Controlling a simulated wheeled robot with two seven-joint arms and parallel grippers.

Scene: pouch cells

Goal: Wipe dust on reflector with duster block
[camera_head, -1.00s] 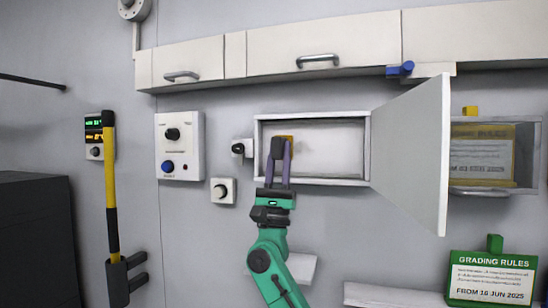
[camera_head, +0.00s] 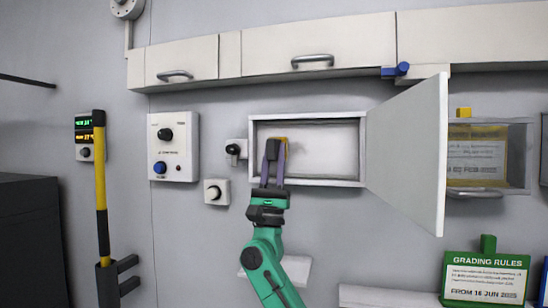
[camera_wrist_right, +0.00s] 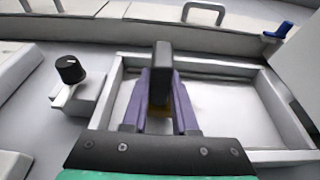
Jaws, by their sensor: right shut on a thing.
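My right gripper (camera_head: 274,152) is shut on a dark block with a yellow-orange part, the duster block (camera_head: 277,150). The block also shows between the purple fingers in the right wrist view (camera_wrist_right: 161,75). It is at the left end of an open, shallow wall box (camera_head: 364,150). The pale back panel (camera_head: 325,150) of this box looks like the reflector; I cannot tell whether the block touches it. The gripper and block hide part of its left end. No dust can be made out. My left gripper is not in view.
The box's door (camera_head: 412,155) stands open at the right. A black knob (camera_head: 233,150) sits just left of the box, with another knob box (camera_head: 216,191) below. Cabinets (camera_head: 320,45) hang above. A green grading sign (camera_head: 485,277) stands lower right.

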